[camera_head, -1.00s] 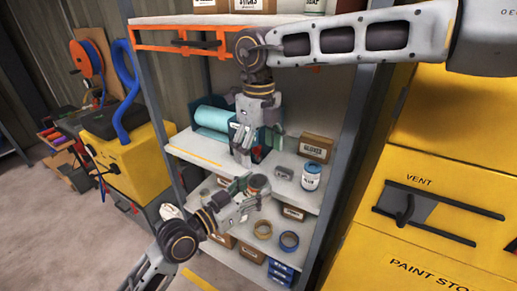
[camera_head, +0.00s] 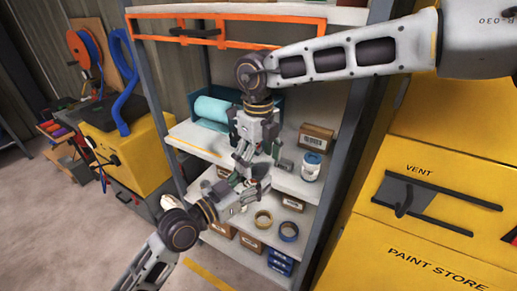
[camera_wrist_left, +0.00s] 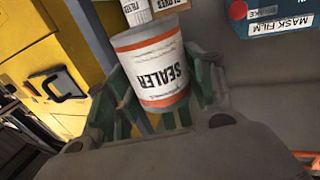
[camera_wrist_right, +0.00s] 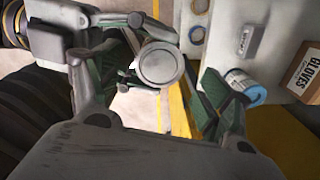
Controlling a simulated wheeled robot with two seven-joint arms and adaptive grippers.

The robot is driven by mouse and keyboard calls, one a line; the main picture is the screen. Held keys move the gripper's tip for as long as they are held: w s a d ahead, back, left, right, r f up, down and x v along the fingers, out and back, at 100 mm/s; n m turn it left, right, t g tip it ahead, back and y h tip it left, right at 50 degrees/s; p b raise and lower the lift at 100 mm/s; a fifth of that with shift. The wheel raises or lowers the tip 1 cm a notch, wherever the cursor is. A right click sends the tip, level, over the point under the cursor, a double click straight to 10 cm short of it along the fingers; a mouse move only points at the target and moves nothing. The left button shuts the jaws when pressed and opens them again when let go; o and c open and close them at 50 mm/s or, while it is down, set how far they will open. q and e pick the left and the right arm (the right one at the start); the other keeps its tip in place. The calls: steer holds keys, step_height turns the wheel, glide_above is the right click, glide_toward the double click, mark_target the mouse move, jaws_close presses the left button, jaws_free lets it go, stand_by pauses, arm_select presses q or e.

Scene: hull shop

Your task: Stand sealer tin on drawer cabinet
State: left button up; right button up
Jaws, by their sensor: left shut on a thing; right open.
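The sealer tin (camera_wrist_left: 155,70) is white with orange bands and "SEALER" lettering, upside down in the left wrist view. My left gripper (camera_head: 243,192) is shut on it, in front of the shelf rack. My right gripper (camera_head: 245,172) points down from above, close to the tin, with its fingers open. In the head view the tin is mostly hidden by the grippers. I cannot make out a drawer cabinet.
A yellow paint store (camera_head: 430,220) stands right. A yellow machine (camera_head: 132,150) with a blue hose stands left. Floor is free at lower left.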

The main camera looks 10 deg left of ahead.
mark_target(258, 170)
steer(key=shift+f, duration=2.9)
steer(key=c, duration=1.1)
arm_select(q)
steer(key=o, duration=1.3)
arm_select(e)
steer(key=shift+c, duration=0.9)
arm_select(q)
steer(key=shift+f, duration=0.1)
